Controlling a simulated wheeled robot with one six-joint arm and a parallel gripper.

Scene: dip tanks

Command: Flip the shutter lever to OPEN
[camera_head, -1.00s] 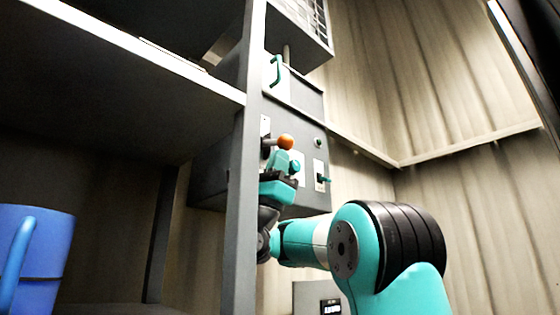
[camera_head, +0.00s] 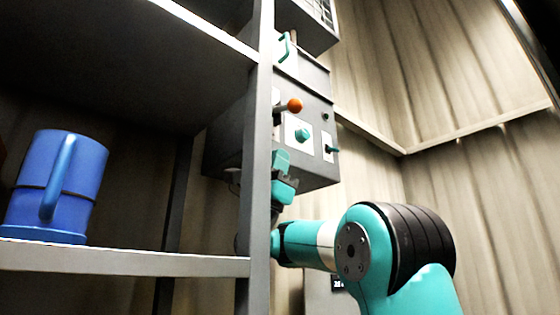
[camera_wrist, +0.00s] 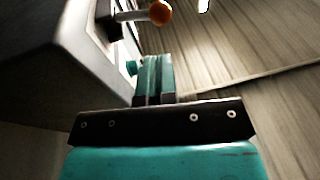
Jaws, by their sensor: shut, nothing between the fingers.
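A lever with an orange ball end (camera_head: 294,105) sticks out from the front of a grey control box (camera_head: 235,140). I cannot read any OPEN marking.
A grey upright (camera_head: 259,130) stands close left of my gripper. A blue mug (camera_head: 82,175) stands on a shelf (camera_head: 130,260) at left.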

